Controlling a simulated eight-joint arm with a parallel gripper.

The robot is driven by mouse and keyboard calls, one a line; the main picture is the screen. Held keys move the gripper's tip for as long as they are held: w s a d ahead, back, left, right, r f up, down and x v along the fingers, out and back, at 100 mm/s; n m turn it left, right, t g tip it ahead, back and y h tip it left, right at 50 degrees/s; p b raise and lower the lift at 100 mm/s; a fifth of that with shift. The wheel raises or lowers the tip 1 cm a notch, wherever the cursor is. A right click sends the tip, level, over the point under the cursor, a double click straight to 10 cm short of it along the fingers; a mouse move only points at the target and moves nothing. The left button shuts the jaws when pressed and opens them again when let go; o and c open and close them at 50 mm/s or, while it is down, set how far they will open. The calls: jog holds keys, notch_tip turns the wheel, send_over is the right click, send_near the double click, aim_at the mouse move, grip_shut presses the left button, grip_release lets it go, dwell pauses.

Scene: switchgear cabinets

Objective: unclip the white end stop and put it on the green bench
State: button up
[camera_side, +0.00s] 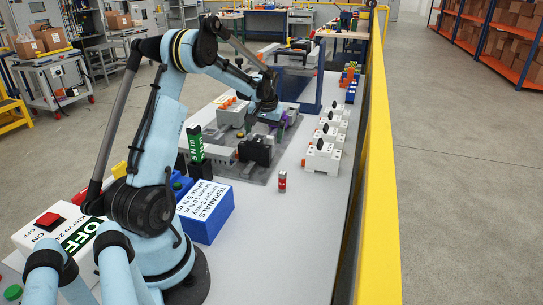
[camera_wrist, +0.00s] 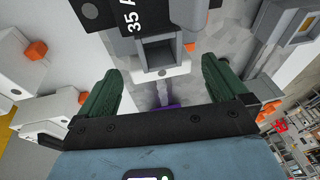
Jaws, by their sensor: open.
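My gripper (camera_wrist: 160,70) is open, with its two green fingers spread wide in the wrist view. Between and just beyond the fingers is a grey block (camera_wrist: 163,58) with a square opening, below a black part marked "35 A". I cannot tell whether any part of this is the white end stop. Nothing is held between the fingers. In the side view my gripper (camera_side: 268,117) is low over the grey fixture area, partly hidden by my wrist. I cannot pick out the green bench with certainty.
White blocks with black knobs (camera_side: 322,157) stand in a row on the right of the pale table (camera_side: 262,235). A black block (camera_side: 256,150), a small red cylinder (camera_side: 282,181) and a blue terminals box (camera_side: 206,212) stand nearer. A yellow rail (camera_side: 378,170) runs along the right.

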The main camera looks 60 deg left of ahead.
jog(key=shift+a+f, duration=0.15)
jog(key=shift+f, duration=0.4)
jog(key=c, duration=1.1)
jog(key=shift+r, duration=0.7)
jog(key=shift+r, duration=2.15)
